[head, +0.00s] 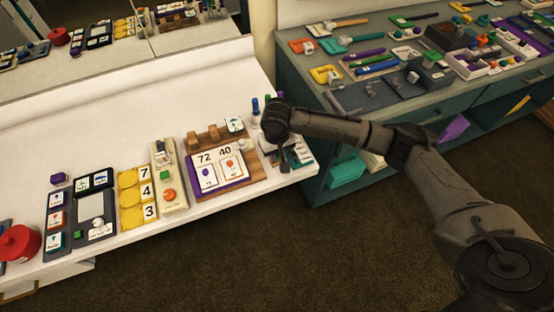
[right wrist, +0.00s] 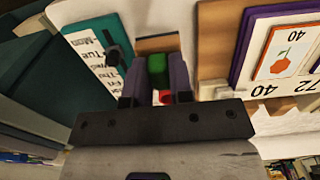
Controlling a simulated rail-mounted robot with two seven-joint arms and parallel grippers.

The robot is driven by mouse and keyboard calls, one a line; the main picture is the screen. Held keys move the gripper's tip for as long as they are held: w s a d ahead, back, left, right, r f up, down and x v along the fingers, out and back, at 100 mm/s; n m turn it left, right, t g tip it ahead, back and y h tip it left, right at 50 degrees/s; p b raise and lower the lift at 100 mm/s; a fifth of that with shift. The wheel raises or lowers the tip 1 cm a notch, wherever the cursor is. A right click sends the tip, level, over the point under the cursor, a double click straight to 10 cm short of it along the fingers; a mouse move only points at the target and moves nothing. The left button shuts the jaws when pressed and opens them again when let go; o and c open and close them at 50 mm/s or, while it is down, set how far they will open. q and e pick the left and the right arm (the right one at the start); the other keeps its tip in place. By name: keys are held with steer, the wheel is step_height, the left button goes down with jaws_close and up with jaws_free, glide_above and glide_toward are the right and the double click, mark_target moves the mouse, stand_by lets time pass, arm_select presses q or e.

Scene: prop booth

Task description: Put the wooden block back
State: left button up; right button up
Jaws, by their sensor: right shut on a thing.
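My right gripper (head: 287,156) reaches down at the right end of the white counter, mostly hidden under its own wrist in the head view. In the right wrist view its two fingers (right wrist: 157,80) are shut on a small green block (right wrist: 157,66). A bit of red shows below the green, and a tan wooden piece (right wrist: 158,43) lies just beyond the fingertips; whether they touch, I cannot tell. Wooden blocks (head: 213,133) stand along the back of the wooden stand (head: 262,171) with the 72 and 40 cards, left of the gripper. My left gripper is not in view.
A teal-edged card board (right wrist: 92,33) lies close beside the gripper. Left along the counter are yellow number cards (head: 132,190), a grey card tray (head: 54,240) and a red pot (head: 18,243). A teal cabinet (head: 330,130) covered with items stands right. Blue pegs (head: 255,106) stand behind the gripper.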

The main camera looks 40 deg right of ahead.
step_height(320, 180, down, 4)
steer(key=shift+r+b, duration=0.1)
steer(key=shift+b, duration=0.55)
steer(key=o, duration=0.8)
steer(key=shift+o, duration=0.2)
